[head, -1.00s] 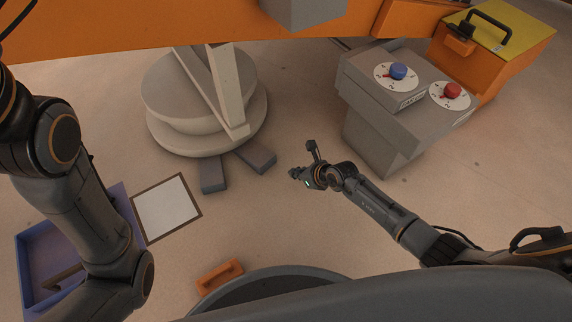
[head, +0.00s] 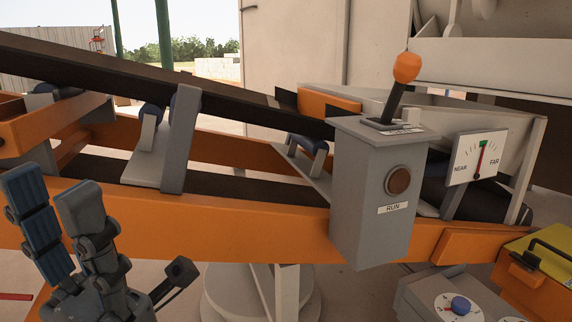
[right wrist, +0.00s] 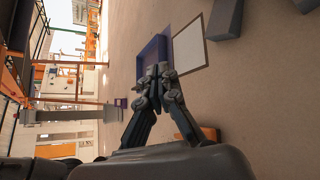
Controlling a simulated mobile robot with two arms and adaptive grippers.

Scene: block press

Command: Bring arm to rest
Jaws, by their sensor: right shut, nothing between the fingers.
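My left gripper (head: 50,195) stands raised at the lower left of the head view, fingers pointing up. Its fingers, one with a blue ribbed pad, are apart, and I see nothing between them. It shows in front of the conveyor's orange side beam; I cannot tell how far from it. My right gripper (right wrist: 156,72) shows in the right wrist view with its fingertips together and nothing held, above the floor. In that view its tips overlap the purple tray (right wrist: 154,50). I cannot make out the right gripper in the head view.
An orange-framed conveyor (head: 250,222) crosses the head view. A grey RUN box (head: 365,235) with an orange-knobbed lever (head: 406,68) stands before it. A dial console (head: 430,292) and yellow-lidded box (head: 540,262) are lower right. A framed white panel (right wrist: 190,47) and orange block (right wrist: 209,133) lie on open floor.

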